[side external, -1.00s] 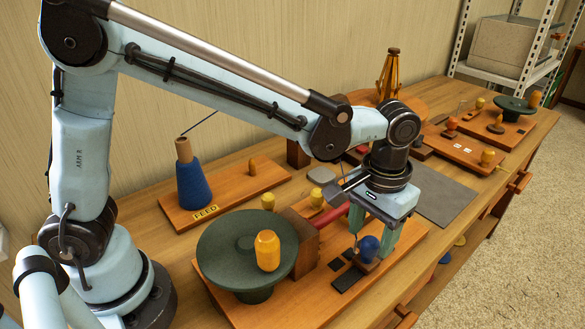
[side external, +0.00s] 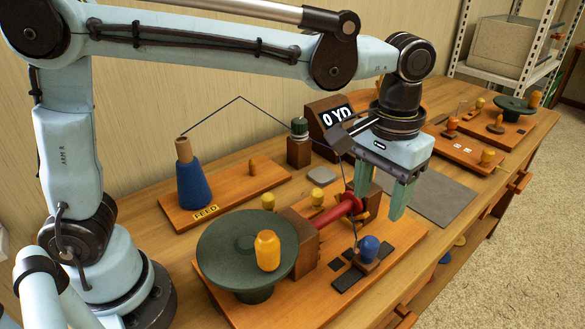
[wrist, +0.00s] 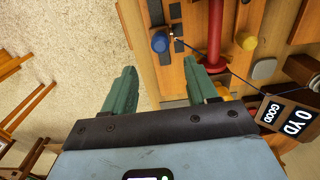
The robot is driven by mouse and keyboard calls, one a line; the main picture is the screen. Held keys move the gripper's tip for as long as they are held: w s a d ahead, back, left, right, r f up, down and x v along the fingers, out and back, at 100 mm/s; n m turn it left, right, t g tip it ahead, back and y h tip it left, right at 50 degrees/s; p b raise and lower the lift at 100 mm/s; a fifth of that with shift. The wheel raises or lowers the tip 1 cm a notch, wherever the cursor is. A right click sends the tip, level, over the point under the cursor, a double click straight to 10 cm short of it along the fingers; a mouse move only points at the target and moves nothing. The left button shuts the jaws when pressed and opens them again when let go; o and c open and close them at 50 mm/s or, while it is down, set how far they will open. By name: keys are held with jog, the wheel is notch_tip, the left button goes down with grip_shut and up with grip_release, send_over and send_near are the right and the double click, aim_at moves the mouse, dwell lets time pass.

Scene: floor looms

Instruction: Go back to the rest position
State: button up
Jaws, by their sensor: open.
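My gripper (side external: 383,192) has green fingers and hangs above the winding board. It is open and nothing shows between its fingers, which also show apart in the wrist view (wrist: 162,90). Below it, a blue knob (side external: 368,248) stands on a small block by black pads, apart from the fingers. The knob also shows in the wrist view (wrist: 160,42).
A green wheel with a yellow handle (side external: 268,250) stands at the front. A blue yarn cone (side external: 193,184) stands on the FEED board, its dark yarn running past a post (side external: 299,150). A counter (side external: 330,120) reads 0 YD. A grey mat (side external: 440,196) lies clear at right.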

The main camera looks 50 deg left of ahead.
jog(key=s+a+f+t, duration=0.1)
jog(key=s+a+t, duration=0.2)
jog(key=a, duration=0.6)
jog(key=s+a+f+t, duration=0.2)
jog(key=s+a+t, duration=0.2)
jog(key=a, duration=0.6)
jog(key=shift+s+a+f, duration=0.2)
jog(key=shift+s, duration=0.15)
